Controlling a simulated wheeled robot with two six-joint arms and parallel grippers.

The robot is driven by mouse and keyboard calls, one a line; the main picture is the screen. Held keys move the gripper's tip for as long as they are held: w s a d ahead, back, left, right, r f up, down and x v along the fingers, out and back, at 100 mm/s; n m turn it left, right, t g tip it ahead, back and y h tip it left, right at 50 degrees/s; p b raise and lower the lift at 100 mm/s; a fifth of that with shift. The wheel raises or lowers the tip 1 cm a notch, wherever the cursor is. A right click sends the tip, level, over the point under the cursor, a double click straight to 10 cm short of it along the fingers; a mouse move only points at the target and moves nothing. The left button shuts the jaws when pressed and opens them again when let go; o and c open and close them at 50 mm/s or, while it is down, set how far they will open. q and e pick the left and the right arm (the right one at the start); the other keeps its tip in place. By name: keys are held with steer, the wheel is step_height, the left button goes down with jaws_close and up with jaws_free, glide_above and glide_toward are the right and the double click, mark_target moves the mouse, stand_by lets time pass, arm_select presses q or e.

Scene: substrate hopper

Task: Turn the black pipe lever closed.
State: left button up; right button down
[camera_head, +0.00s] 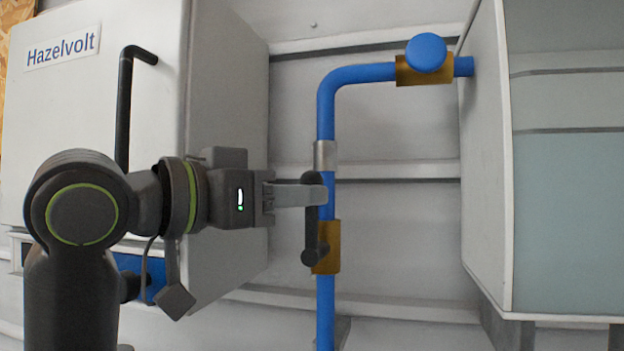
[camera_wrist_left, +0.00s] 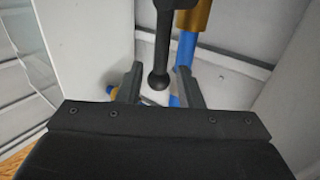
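The black pipe lever (camera_head: 312,222) stands upright along the vertical blue pipe (camera_head: 325,300), its lower end at a brass valve body (camera_head: 331,240). My left gripper (camera_head: 316,193) reaches in from the left at the lever's upper end. In the left wrist view the lever (camera_wrist_left: 163,40) runs down between the two fingers of the left gripper (camera_wrist_left: 160,75), its round end between them. Gaps show on both sides, so the gripper looks open around the lever and not clamped. My right gripper is not in view.
A white cabinet (camera_head: 225,110) marked Hazelvolt, with a black handle (camera_head: 124,110), stands left, close behind my arm. A blue round knob (camera_head: 426,52) sits on the upper pipe's brass fitting. A pale box (camera_head: 485,170) stands right. Wall space between pipe and box is clear.

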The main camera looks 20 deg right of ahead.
arm_select(q)
steer(key=shift+p+x, duration=0.4)
steer(key=shift+x, duration=1.1)
jaws_close()
